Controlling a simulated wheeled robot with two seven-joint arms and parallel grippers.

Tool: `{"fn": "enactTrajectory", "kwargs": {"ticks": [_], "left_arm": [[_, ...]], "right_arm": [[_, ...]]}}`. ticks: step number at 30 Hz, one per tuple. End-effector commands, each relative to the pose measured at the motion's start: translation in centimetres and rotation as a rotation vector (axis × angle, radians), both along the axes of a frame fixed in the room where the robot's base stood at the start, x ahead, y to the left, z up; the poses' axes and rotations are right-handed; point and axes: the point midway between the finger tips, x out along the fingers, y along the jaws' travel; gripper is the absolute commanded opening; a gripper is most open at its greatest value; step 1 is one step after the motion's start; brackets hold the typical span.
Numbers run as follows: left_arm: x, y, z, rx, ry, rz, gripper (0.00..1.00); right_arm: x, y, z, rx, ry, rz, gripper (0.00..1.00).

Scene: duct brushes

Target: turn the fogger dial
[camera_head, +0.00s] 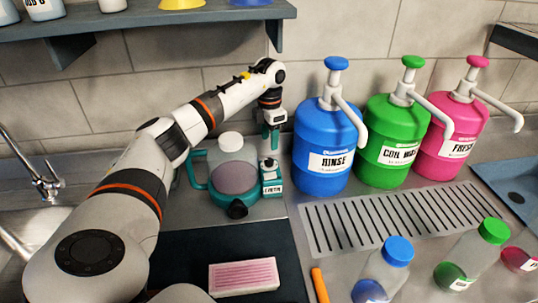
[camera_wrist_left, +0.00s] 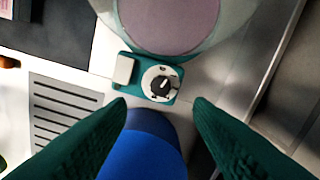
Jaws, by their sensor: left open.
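The fogger (camera_head: 233,170) stands on the steel counter, with a teal base and handle, a white cap and a clear tank holding pinkish liquid. Its dial (camera_wrist_left: 160,86) is a black knob on a white round plate, set in a teal panel beside the tank. My left gripper (camera_head: 271,138) is above that panel, pointing down. In the left wrist view its two green fingers are spread apart (camera_wrist_left: 161,106), with the dial just beyond the gap between the tips. The fingers look empty and apart from the dial. My right gripper is not in view.
Blue (camera_head: 323,150), green (camera_head: 392,140) and pink (camera_head: 455,130) pump bottles stand right of the fogger, the blue one closest. A slotted drain (camera_head: 385,215) and small capped bottles (camera_head: 388,268) lie in front. A pink-topped block (camera_head: 244,276) rests on a dark mat. A shelf (camera_head: 150,18) hangs above.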

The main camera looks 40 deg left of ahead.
Motion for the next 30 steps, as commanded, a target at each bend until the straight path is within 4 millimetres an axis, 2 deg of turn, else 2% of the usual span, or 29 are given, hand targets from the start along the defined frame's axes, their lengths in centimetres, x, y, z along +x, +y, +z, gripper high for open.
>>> {"fn": "enactTrajectory", "kwargs": {"ticks": [3,9,14,24,30], "left_arm": [[0.0,0.0,-0.3,0.005,0.001,-0.226,0.47],[-0.2,0.1,-0.4,0.008,0.005,-0.413,0.47],[-0.2,0.1,-1.9,0.007,0.008,-0.426,0.47],[-0.2,0.1,-6.8,0.008,0.008,-0.423,0.47],[-0.2,0.1,-7.6,0.009,0.004,-0.423,0.47]], "right_arm": [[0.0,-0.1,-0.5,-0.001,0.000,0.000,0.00],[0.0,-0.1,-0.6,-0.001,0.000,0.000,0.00],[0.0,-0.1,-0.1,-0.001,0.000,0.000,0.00],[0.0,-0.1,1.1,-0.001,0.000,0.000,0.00],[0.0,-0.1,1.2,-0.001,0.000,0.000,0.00]]}}
